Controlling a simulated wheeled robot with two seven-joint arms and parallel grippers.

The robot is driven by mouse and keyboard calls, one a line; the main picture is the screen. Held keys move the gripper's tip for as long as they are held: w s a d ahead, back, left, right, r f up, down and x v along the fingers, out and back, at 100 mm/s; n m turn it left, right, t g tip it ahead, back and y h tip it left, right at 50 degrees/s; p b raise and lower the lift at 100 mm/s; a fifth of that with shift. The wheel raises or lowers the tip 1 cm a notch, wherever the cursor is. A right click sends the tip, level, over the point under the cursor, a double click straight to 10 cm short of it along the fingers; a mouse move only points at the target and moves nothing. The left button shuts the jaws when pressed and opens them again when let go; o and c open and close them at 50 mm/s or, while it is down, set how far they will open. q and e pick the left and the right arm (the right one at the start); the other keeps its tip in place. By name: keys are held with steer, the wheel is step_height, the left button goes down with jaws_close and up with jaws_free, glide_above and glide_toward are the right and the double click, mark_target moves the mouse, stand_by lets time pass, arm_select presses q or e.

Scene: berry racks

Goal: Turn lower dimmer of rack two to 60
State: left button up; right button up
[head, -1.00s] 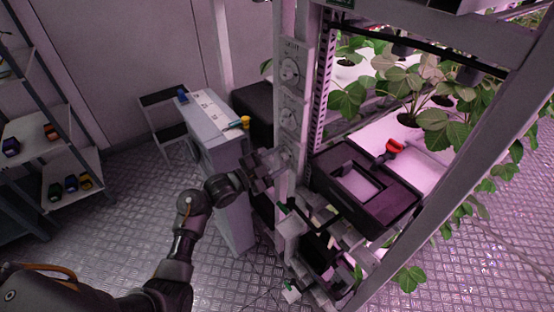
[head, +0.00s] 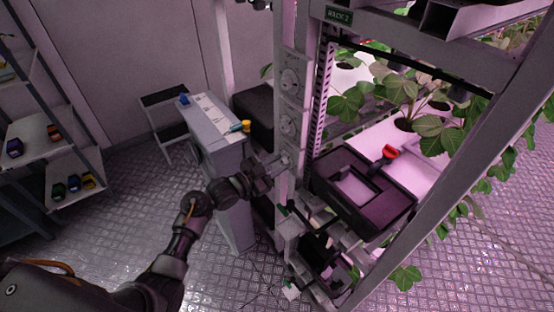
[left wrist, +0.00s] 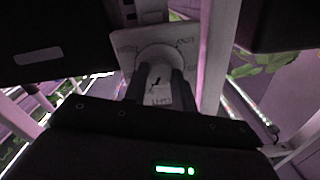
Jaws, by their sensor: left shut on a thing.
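The rack with the green RACK 2 sign (head: 339,16) has a post panel with round dimmer dials. The upper dial (head: 290,82) and another dial below it (head: 288,125) are in clear view. My left gripper (head: 282,162) is at the post lower down, under both of these, and covers what it holds there. In the left wrist view, a round pale dimmer knob (left wrist: 160,56) on a marked plate sits between my two dark fingers (left wrist: 165,82), which are shut on it. The scale marks are too small and dark to read.
A grey cabinet (head: 215,125) stands left of the gripper. Plants (head: 420,100) fill the rack's right side.

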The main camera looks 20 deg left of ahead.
arm_select(q)
steer(key=shift+n, duration=0.3)
steer(key=o, duration=1)
steer(key=shift+s+a, duration=0.25)
steer(key=shift+s, duration=0.05)
steer(key=b+v, duration=0.2)
steer(key=v, duration=0.8)
steer(key=shift+b, duration=0.4)
